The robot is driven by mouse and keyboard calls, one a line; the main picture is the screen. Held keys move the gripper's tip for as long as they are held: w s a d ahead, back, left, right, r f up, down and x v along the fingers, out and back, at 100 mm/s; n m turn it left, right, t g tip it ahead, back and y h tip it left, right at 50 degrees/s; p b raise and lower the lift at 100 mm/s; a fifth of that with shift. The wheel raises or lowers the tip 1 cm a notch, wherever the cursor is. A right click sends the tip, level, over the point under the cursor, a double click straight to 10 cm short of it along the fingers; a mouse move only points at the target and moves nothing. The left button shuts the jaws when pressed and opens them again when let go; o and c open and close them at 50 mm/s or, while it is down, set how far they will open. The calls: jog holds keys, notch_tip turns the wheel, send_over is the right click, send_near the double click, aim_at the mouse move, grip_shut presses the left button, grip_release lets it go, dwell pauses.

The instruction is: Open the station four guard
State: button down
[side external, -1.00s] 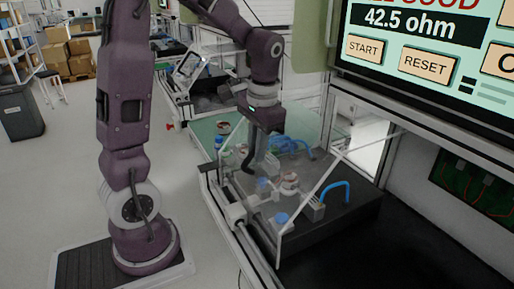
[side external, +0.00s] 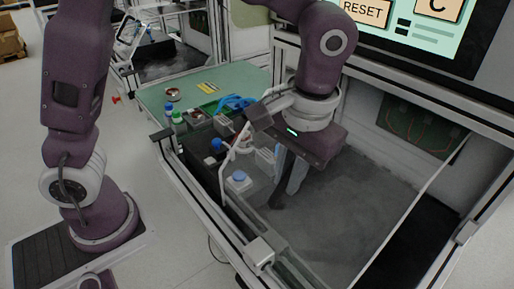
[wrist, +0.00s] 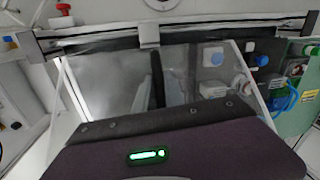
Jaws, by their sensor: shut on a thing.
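The station four guard is a clear, hazy panel (side external: 350,222) with a pale edge, and it also shows as a tilted clear sheet in the wrist view (wrist: 110,88). In the side view it spreads over the dark bench to the right of the fixtures. My gripper (side external: 280,200) points down with its dark fingers close together at the panel's left side. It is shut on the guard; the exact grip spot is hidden. In the wrist view the fingers (wrist: 150,88) show dimly through the panel.
Fixtures with blue caps (side external: 239,176) and a blue hose (side external: 236,102) stand left of my gripper. A green mat (side external: 155,95) with small bottles (side external: 178,119) lies behind. A metal rail (side external: 225,215) runs along the front. The screen (side external: 410,25) hangs above.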

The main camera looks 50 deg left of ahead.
jog(key=d, duration=0.6)
jog(key=shift+d, duration=0.4)
jog(key=shift+w, duration=0.1)
jog(key=c, duration=1.7)
grip_release()
jog(key=r, duration=0.7)
jog(key=shift+d, duration=0.4)
